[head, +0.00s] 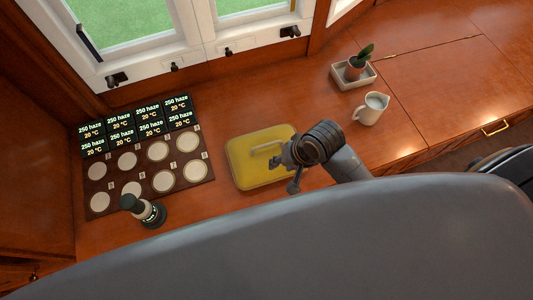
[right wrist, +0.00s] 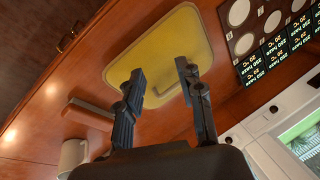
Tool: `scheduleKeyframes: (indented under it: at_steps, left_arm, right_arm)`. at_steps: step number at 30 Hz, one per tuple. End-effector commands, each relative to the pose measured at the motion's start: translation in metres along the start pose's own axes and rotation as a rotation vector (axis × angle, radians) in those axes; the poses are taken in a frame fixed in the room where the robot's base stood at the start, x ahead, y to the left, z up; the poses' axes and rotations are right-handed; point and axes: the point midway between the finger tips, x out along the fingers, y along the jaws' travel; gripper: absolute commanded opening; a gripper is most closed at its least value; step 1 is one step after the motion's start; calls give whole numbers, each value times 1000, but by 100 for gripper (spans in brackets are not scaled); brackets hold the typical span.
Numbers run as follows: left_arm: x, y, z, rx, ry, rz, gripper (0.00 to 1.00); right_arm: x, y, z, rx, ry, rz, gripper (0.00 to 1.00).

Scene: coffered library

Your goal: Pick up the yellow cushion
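The yellow cushion (head: 240,165) is a flat rounded rectangle lying on the wooden counter near the middle of the head view. A pale bar like a handle shows on its top. My right gripper (head: 286,172) is over its right side in the head view, partly covering it. In the right wrist view the cushion (right wrist: 165,42) lies beyond my right gripper (right wrist: 160,75), whose two fingers are spread apart with no held thing visible between them. I cannot tell whether the fingers touch it. My left gripper is not in view.
A dark board (head: 109,190) with round pale discs and black display tiles lies left of the cushion. A dark-topped bottle-like object (head: 150,212) stands at its front. A white jug (head: 369,109) and a potted plant on a tray (head: 347,84) stand to the right. Windows line the back.

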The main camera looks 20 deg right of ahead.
Motion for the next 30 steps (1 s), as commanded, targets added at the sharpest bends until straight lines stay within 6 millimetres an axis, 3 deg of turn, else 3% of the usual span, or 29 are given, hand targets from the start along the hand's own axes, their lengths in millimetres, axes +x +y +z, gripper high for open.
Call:
scheduleKeyframes:
  at_steps: [7, 12, 18, 23, 30]
  left_arm:
    - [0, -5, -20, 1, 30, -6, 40]
    - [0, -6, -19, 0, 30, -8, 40]
    - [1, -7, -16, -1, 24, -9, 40]
    - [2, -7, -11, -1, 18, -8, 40]
    - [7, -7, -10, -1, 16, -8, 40]
  right_arm:
    - [5, -25, -46, 468, -114, -6, 37]
    - [-3, -24, -80, 850, -178, 67, 37]
    - [-15, -18, -108, 1175, -203, 147, 37]
    - [-17, -16, -115, 1283, -209, 175, 37]
    - [24, -15, -105, 1296, -212, 180, 37]
